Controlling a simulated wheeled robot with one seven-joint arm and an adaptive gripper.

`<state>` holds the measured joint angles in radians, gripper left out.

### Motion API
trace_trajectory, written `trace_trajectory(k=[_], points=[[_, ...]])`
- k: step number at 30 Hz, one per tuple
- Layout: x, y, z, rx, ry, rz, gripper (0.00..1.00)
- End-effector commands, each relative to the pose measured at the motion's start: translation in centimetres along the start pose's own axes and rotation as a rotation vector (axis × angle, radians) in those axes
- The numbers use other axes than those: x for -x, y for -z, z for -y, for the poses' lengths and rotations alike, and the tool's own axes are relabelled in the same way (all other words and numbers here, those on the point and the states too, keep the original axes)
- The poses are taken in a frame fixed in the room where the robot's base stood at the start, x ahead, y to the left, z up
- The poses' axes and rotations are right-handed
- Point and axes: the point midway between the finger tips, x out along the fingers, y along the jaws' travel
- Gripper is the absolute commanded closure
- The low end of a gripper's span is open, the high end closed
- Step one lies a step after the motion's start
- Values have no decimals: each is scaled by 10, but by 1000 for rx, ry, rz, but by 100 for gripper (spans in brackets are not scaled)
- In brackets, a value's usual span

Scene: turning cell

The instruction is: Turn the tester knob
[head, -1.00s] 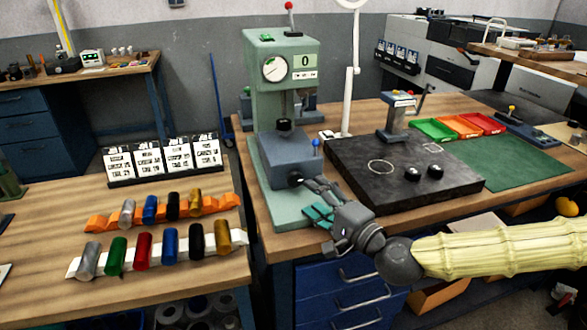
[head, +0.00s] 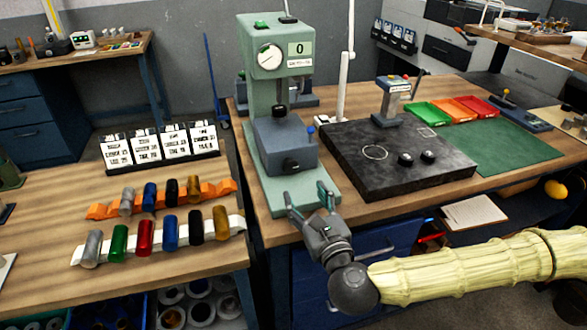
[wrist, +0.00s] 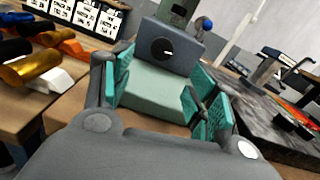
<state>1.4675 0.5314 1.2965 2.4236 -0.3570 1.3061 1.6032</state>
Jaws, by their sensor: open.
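The tester (head: 276,110) is a green press-like machine with a dial, a display reading 0 and a grey-blue block at its base. Its black knob (head: 291,165) sits on the front face of that block; it also shows in the wrist view (wrist: 163,50), with a pale mark on it. My gripper (head: 309,203) is open and empty, in front of the tester base's front edge and apart from the knob. In the wrist view my teal-padded fingers (wrist: 155,90) stand either side of the green base, with the knob beyond them.
A black plate (head: 400,160) with two black knobs lies right of the tester. A blue-topped lever (head: 310,131) stands beside the block. Coloured cylinders (head: 143,237) lie in racks on the left bench. Green, orange and red trays (head: 462,108) sit at the back right.

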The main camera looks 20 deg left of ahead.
Motion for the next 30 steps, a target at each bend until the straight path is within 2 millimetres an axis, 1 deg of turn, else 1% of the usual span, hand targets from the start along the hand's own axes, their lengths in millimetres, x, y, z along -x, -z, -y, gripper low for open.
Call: trace_trajectory(k=[3, 6, 11, 24, 30], points=[[4, 0, -1, -88, 22, -9, 41], [4, 0, -1, -119, 30, -12, 41], [-8, 0, -1, -122, 31, -11, 41], [-76, 0, 1, -120, 30, -12, 41], [-96, 2, 2, -119, 30, -12, 41]])
